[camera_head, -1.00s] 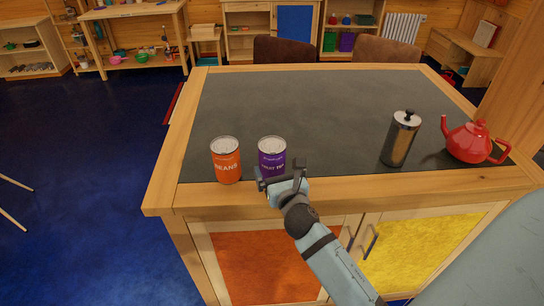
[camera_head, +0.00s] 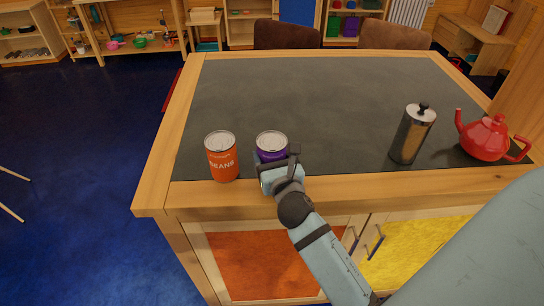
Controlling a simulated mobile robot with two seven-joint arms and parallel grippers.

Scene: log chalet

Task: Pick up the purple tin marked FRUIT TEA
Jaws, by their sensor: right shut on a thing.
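The purple tin (camera_head: 270,143) stands near the front edge of the dark counter top (camera_head: 310,110). Its silver lid and upper purple side show in the head view. My right gripper (camera_head: 277,164) is shut on it from the front. The gripper hides the lower part of the tin and most of its label. The tin looks upright, and I cannot see whether its base touches the counter. My left gripper is not in view.
An orange BEANS tin (camera_head: 222,157) stands just left of the purple tin, with a small gap. A metal canister (camera_head: 411,134) and a red teapot (camera_head: 487,137) stand to the right. The counter behind the tins is clear. Two brown chairs (camera_head: 288,34) stand beyond.

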